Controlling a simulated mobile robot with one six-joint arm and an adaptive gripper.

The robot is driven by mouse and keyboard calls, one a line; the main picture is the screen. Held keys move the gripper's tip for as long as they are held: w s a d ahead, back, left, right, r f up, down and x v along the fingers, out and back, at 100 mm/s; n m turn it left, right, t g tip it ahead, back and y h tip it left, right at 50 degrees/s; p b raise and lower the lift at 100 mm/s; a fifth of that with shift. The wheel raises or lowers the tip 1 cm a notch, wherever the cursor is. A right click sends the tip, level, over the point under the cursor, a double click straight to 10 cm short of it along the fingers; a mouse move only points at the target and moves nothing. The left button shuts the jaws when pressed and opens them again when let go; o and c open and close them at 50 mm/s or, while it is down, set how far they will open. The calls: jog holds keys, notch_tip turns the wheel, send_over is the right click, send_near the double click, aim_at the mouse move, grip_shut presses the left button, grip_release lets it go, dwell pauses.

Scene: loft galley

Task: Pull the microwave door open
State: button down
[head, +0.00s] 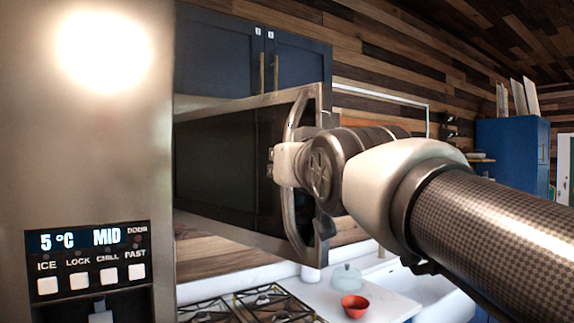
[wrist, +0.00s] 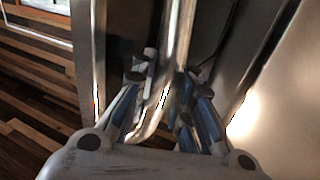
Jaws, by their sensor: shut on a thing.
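The microwave door (head: 225,160) is a dark panel in a silver frame, below the navy cabinets in the head view. Its right edge looks larger and nearer than its left, so the door appears swung out; the inside of the microwave is hidden. A curved metal handle (head: 301,236) runs up the door's right edge. My gripper (head: 283,164) is shut on the handle around its middle. In the wrist view the handle (wrist: 178,40) passes between the fingers of my gripper (wrist: 163,85).
A steel fridge (head: 90,180) with a lit panel stands close on the left. A stove top (head: 265,305), a red bowl (head: 355,306) and a glass lid (head: 347,277) are on the counter below. Navy cabinets (head: 225,50) hang above. A blue cabinet (head: 512,150) stands far right.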

jog(key=shift+d+f, duration=0.15)
jog(key=shift+f, duration=0.1)
jog(key=c, duration=2)
grip_release()
jog(key=shift+o, duration=1.4)
jog(key=shift+s+d+r, duration=0.15)
jog(key=shift+s+d, duration=0.1)
jog(key=shift+d, duration=0.1)
jog(key=shift+o, duration=1.2)
jog(key=shift+a+r, duration=0.1)
jog(key=shift+a, duration=0.05)
jog(key=shift+s, duration=0.1)
jog(key=v, duration=1.2)
